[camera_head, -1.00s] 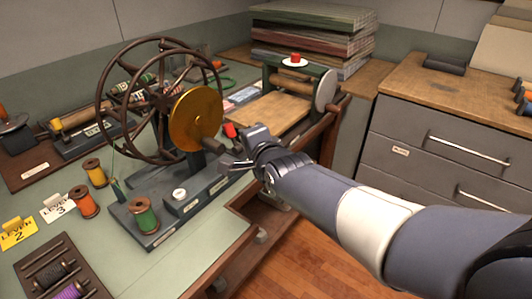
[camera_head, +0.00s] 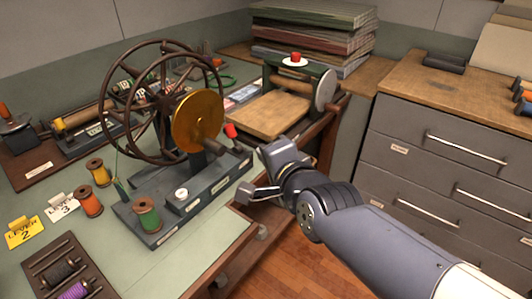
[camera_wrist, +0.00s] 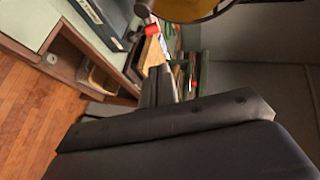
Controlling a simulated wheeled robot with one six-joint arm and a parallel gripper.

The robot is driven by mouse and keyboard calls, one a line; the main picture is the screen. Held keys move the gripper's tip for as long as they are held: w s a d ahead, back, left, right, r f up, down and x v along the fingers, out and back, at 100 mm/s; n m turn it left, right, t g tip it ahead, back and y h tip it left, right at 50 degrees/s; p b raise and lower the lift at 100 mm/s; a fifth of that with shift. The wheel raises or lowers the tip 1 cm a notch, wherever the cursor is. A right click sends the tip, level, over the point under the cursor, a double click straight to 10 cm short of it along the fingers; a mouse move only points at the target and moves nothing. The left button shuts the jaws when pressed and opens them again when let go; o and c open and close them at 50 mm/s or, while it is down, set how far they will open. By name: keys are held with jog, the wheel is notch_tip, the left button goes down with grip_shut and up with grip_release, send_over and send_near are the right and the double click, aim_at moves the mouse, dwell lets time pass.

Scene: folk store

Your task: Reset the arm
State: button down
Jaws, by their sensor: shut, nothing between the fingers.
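My gripper (camera_head: 245,193) is in the head view, at the front edge of the bench, to the right of the spinning-wheel machine's base. It is shut and empty, and apart from the machine. My arm comes in from the lower right. In the wrist view my gripper (camera_wrist: 158,85) points toward the bench side, with dark arm parts filling the lower half. The machine has a dark spoked wheel (camera_head: 135,100), a brass disc (camera_head: 197,121) and a red-tipped handle (camera_head: 230,130). The red tip also shows in the wrist view (camera_wrist: 152,30).
Thread spools, a green one (camera_head: 146,216) among them, stand on the bench (camera_head: 205,240). A roller press (camera_head: 270,112) is behind my gripper. A grey drawer cabinet (camera_head: 425,165) stands on the right. Open wooden floor (camera_head: 290,262) lies between bench and cabinet.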

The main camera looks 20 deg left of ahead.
jog(key=f+b+x, duration=0.1)
jog(key=b+x, duration=0.1)
jog(key=x, duration=1.5)
jog(key=shift+w+f, duration=0.15)
jog(key=shift+f, duration=0.3)
